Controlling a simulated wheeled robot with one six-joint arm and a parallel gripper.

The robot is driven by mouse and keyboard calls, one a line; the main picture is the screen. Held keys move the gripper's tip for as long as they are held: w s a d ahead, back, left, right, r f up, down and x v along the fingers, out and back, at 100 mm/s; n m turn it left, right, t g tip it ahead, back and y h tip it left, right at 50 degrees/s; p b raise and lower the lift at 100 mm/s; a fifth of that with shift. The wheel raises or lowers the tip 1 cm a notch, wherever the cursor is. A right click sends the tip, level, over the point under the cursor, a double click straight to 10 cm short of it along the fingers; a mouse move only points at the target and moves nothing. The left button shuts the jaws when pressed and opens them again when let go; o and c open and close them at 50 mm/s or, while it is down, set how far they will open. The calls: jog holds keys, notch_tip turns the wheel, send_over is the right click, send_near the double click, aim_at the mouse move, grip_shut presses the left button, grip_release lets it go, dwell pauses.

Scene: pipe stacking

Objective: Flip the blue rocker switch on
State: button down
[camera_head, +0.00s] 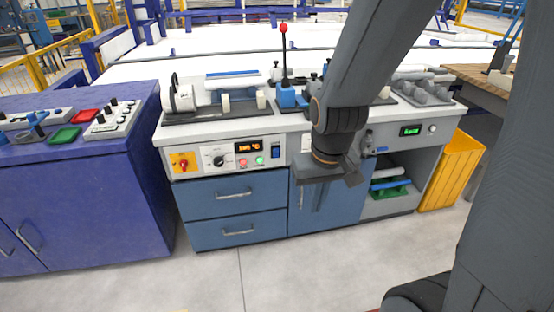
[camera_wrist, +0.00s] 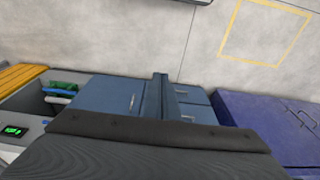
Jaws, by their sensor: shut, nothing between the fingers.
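The blue rocker switch (camera_head: 276,151) is a small blue rectangle on the light front panel of the workbench, right of the orange display. Whether it is on or off is too small to tell. My gripper (camera_head: 319,208) hangs in front of the blue cabinet door, below and to the right of the switch and apart from it. Its fingers point down and are shut with nothing between them. In the wrist view the shut fingers (camera_wrist: 160,78) stand out over the blue cabinet fronts, and the switch does not show there.
On the same panel are a red-and-yellow rotary switch (camera_head: 183,162), a black knob (camera_head: 218,160), the orange display (camera_head: 248,146) and red and green buttons. A purple cabinet (camera_head: 80,200) stands left, a yellow bin (camera_head: 450,172) right. The floor in front is clear.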

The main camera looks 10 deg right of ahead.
jog(key=w+f+t+b, duration=0.9)
jog(key=w+f, duration=0.1)
jog(key=w, duration=0.4)
jog(key=w+f+t+b, duration=0.9)
jog(key=w+f+b, duration=0.1)
jog(key=w, duration=0.5)
jog(key=shift+w+f, duration=0.2)
jog(key=shift+w, duration=0.1)
jog(key=b, duration=0.2)
send_near(276, 150)
jog(key=w, duration=0.4)
jog(key=w+r, duration=0.1)
jog(key=w, duration=0.1)
jog(key=shift+w+a, duration=0.1)
jog(key=shift+w, duration=0.05)
